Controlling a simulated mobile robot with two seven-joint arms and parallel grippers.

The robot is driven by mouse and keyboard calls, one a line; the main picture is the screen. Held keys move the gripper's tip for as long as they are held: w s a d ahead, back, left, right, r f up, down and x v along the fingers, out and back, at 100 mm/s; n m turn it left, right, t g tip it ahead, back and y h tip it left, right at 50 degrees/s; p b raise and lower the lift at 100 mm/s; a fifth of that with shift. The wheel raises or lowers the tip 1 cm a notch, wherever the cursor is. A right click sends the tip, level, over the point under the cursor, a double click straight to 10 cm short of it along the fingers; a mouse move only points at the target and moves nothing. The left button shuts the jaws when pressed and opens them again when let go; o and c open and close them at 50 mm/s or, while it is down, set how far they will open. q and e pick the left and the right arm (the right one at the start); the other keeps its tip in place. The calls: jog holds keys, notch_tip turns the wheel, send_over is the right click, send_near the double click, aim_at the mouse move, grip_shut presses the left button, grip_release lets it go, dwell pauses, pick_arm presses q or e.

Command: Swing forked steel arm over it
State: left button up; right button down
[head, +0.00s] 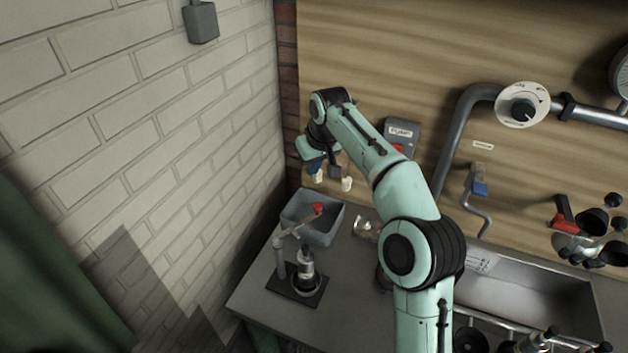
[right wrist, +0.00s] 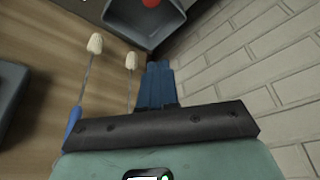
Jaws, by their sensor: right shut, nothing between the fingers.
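A stand with a black base (head: 312,297) and a grey post (head: 280,255) is on the left of the bench. A dark bottle with a pale label (head: 306,265) stands upright on it. The red knob also shows at the top of the right wrist view (right wrist: 151,3). My right gripper (head: 314,169) is shut and empty, above and behind the knob, near the wall; its blue fingers (right wrist: 156,86) are together.
A grey bin (head: 337,232) stands behind the stand. Two white-tipped rods (right wrist: 95,43) (right wrist: 131,62) hang close to my right gripper. A brick wall (head: 120,110) is on the left. A sink (head: 530,300) is on the right.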

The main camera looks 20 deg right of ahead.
jog(key=x, duration=0.9)
jog(key=s, duration=0.1)
jog(key=s+b, duration=0.1)
jog(key=s, duration=0.1)
jog(key=s+b, duration=0.1)
jog(key=shift+s+d+f, duration=0.1)
jog(key=shift+s+f, duration=0.1)
jog(key=shift+f, duration=0.1)
pick_arm(q)
jog(key=shift+g, duration=0.3)
jog(key=s+f, duration=0.3)
jog(key=shift+s, duration=0.1)
pick_arm(e)
jog(key=shift+w, duration=0.35)
pick_arm(q)
jog(key=shift+s+f, duration=0.1)
jog(key=shift+s, duration=0.05)
pick_arm(e)
jog(key=shift+s, duration=0.25)
